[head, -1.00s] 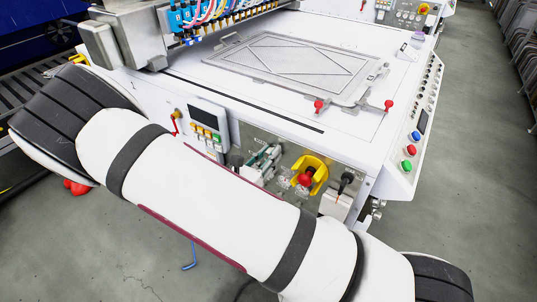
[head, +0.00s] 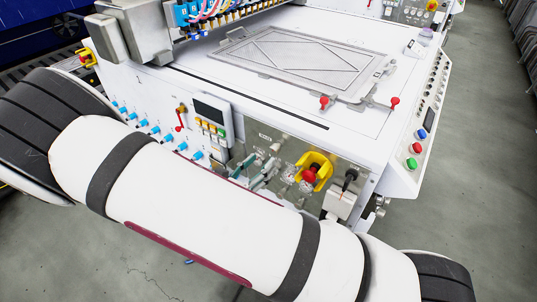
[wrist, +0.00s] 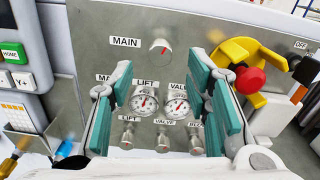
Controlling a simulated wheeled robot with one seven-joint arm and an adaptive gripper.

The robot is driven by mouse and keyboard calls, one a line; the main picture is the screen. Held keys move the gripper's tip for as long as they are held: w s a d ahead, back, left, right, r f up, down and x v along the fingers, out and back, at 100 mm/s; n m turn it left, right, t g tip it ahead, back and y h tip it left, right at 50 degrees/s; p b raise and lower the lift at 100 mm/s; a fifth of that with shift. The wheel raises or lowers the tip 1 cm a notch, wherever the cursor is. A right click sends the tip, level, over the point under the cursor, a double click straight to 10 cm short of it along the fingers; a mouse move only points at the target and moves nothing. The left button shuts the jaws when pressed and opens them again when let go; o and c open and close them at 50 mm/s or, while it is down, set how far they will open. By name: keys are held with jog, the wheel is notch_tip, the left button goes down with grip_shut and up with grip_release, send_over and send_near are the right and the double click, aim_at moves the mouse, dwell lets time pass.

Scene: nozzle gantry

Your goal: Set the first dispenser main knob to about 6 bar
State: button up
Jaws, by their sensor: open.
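In the wrist view, a round metal knob (wrist: 160,47) with a red mark sits on the grey panel, right of a MAIN label. It looks small in the head view (head: 275,148). My gripper (wrist: 168,98) is open and empty, its teal-padded fingers apart below the knob in the picture; it also shows in the head view (head: 256,168). Between the fingers show the LIFT gauge (wrist: 144,104) and VALVE gauge (wrist: 178,106), each with a red needle. The left finger hides most of another gauge label starting "MA". The pressure readings are too small to read.
Several small metal knobs, one under a LIFT label (wrist: 127,137), sit below the gauges. A yellow bracket with a red knob (wrist: 249,80) stands out right of my gripper. A button box (wrist: 22,58) is at left. A framed plate (head: 300,58) lies on the machine top.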

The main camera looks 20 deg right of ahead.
jog(key=shift+v, duration=2.6)
jog(key=s+d+r+m+g+y, duration=0.8)
jog(key=s+d+r+m+g, duration=0.5)
jog(key=s+r+m, duration=0.6)
jog(key=s+a+r+m+t+y, duration=0.3)
jog(key=s+m+t+y, duration=0.1)
jog(key=s+m+y, duration=0.3)
notch_tip(320, 180, up, 15)
jog(key=t+p, duration=0.2)
jog(key=p, duration=1.1)
jog(key=shift+w+a+f+m+t, duration=0.2)
jog(key=shift+w+m+t, duration=0.1)
jog(key=shift+m, duration=0.1)
jog(key=shift+d, duration=0.1)
